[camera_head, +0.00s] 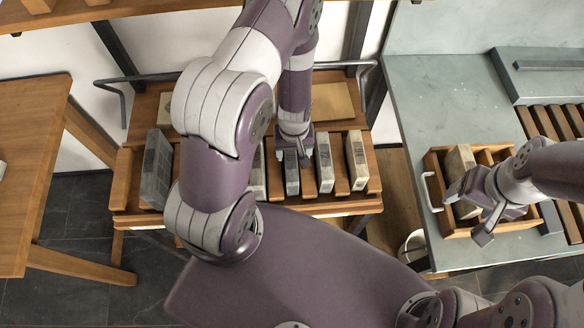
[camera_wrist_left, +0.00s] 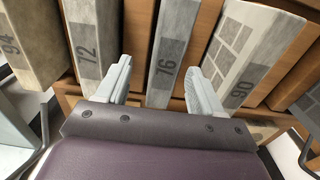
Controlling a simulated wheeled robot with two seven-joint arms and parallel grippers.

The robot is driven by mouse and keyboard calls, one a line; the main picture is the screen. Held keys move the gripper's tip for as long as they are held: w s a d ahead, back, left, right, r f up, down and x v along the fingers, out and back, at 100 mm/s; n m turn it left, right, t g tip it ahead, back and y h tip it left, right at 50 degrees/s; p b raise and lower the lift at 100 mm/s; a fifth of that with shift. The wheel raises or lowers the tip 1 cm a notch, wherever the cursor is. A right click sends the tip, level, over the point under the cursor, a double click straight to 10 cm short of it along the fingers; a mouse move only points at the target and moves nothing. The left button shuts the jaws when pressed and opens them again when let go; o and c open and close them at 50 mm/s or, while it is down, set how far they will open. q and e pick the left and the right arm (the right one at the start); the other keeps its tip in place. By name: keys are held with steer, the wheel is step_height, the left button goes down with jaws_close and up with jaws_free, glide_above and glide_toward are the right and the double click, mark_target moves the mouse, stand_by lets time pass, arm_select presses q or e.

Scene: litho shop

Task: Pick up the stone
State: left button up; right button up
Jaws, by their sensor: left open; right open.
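Several stones stand upright in the slots of a wooden rack (camera_head: 338,186). In the left wrist view they carry numbers: stone 94 (camera_wrist_left: 30,45), stone 72 (camera_wrist_left: 92,40), the grey stone 76 (camera_wrist_left: 168,58) and stone 90 (camera_wrist_left: 240,62). My left gripper (camera_head: 293,158) is open above the rack, its fingers pointing down. In the left wrist view its fingers (camera_wrist_left: 158,72) lie to either side of stone 76; contact cannot be told.
The wooden box (camera_head: 436,184) holds a pale stone (camera_head: 459,163), partly hidden by my right gripper. The grey counter (camera_head: 430,95) is clear behind it. A wooden table (camera_head: 35,150) stands at left.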

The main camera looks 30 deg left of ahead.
mark_target(291, 157)
arm_select(q)
steer(key=f, duration=0.1)
steer(key=f+b, duration=0.1)
steer(key=f, duration=0.3)
steer(key=shift+s+a+f+b, duration=0.1)
steer(key=shift+s+a+b, duration=0.1)
steer(key=shift+a+b, duration=0.15)
steer(key=shift+f, duration=0.15)
jaws_close()
steer(key=shift+w, duration=0.2)
stand_by(0.7)
